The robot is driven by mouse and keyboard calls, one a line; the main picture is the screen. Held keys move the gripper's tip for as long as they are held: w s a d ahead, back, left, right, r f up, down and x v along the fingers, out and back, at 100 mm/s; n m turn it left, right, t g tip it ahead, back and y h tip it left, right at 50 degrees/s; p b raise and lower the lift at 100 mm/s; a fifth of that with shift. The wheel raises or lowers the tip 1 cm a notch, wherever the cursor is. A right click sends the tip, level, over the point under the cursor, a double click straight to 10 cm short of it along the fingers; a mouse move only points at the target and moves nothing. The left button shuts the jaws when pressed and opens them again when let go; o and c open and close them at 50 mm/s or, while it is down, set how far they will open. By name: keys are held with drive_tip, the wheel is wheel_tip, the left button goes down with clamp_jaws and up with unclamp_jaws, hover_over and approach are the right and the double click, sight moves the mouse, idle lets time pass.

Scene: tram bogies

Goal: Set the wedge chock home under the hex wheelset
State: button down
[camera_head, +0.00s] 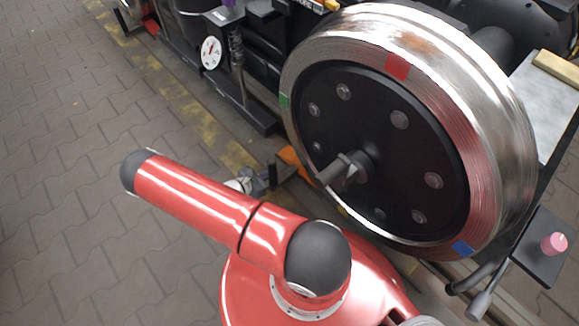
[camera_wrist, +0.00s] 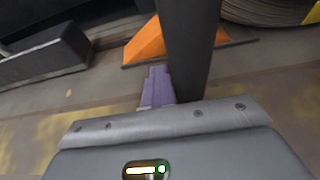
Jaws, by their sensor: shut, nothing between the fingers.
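The large steel wheel (camera_head: 407,140) of the wheelset has a black disc face with several bolts and a faceted stub at its centre. Its lower tread shows at the top right of the wrist view (camera_wrist: 270,10). The orange wedge chock (camera_head: 293,160) lies low beside the wheel's left side. In the wrist view the chock (camera_wrist: 146,42) shows on both sides of a dark upright bar that hides its middle. My gripper (camera_wrist: 157,72) is shut and empty, its purple fingers just short of the chock and bar. In the head view my gripper (camera_head: 268,180) is small and partly unclear.
The dark bar (camera_wrist: 190,50) stands between my gripper and the chock. A dial gauge (camera_head: 211,52) hangs left of the wheel. A plate with a pink knob (camera_head: 555,243) sits at right. Paved floor (camera_head: 70,170) at left is clear.

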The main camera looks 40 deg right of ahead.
sight(270, 182)
drive_tip(key=shift+s+d+p, duration=0.1)
drive_tip(key=shift+s+p, duration=0.55)
drive_tip(key=shift+s, duration=1.5)
drive_tip(key=shift+w+f, duration=0.1)
drive_tip(key=shift+w, duration=0.55)
drive_tip(key=shift+w+b, duration=1.6)
drive_tip(key=shift+w, duration=1)
drive_tip(key=shift+d+r+p+v, duration=0.1)
drive_tip(key=shift+r+p+v, duration=0.25)
drive_tip(key=shift+v, duration=1.05)
drive_tip(key=shift+d+r+p+v, duration=0.1)
drive_tip(key=shift+p+v, duration=0.3)
drive_tip(key=shift+v, duration=0.95)
drive_tip(key=shift+d+r+p+v, duration=0.1)
drive_tip(key=shift+r+p+v, duration=0.25)
drive_tip(key=shift+v, duration=1.05)
drive_tip(key=shift+f, duration=0.1)
